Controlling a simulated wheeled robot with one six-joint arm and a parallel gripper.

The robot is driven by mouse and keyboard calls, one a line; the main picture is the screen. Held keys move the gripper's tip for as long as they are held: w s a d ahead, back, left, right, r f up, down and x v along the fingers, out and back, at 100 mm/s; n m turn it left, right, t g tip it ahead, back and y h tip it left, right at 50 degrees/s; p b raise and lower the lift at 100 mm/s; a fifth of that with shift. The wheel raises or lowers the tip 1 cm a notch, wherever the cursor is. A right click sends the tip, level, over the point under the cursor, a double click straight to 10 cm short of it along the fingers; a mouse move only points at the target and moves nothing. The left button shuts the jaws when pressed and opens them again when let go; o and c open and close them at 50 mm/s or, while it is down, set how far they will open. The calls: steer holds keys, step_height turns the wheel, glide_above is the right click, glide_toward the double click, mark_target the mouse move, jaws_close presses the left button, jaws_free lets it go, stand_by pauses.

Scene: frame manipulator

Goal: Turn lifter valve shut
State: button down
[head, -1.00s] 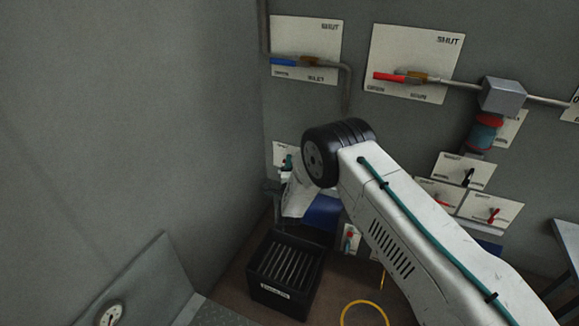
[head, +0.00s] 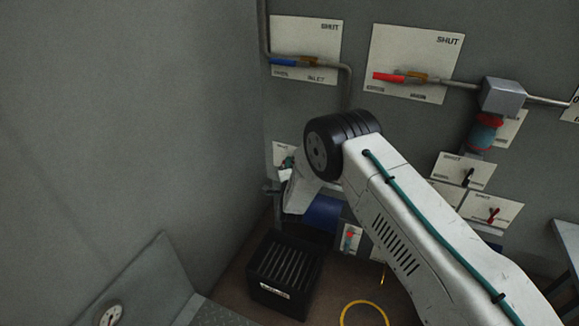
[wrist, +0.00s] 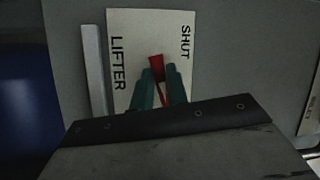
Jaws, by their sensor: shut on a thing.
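The lifter valve has a red handle (wrist: 157,68) on a pale plate (wrist: 124,90) marked LIFTER and SHUT, turned sideways in the wrist view. My gripper (wrist: 159,90) has teal fingers and is shut on the red handle, one finger on each side. The handle's lower part is partly hidden between the fingers. In the head view a pale plate (head: 279,150) with a bit of teal beside it shows at the left of my arm. The handle cannot be made out there.
Pipes with a blue handle (head: 284,62) and a red handle (head: 389,77) run above. A blue cylinder (head: 325,212) sits below the wrist, partly hidden. A black crate (head: 285,270) stands on the floor beneath. The wall at left is close to the plate.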

steer(key=shift+a+r+n+g+h, duration=0.1)
steer(key=shift+n+g+h, duration=0.65)
steer(key=shift+n, duration=1.3)
steer(key=shift+r+n+g+h, duration=0.1)
steer(key=shift+n+g+h, duration=0.3)
steer(key=shift+n+g, duration=1.15)
steer(key=shift+a+r+n+g+h, duration=0.1)
steer(key=shift+n+g+h, duration=0.45)
steer(key=shift+n, duration=1.95)
steer(key=c, duration=1.4)
jaws_free()
steer(key=v, duration=0.7)
steer(key=shift+s+r, duration=0.15)
steer(key=shift+s, duration=0.2)
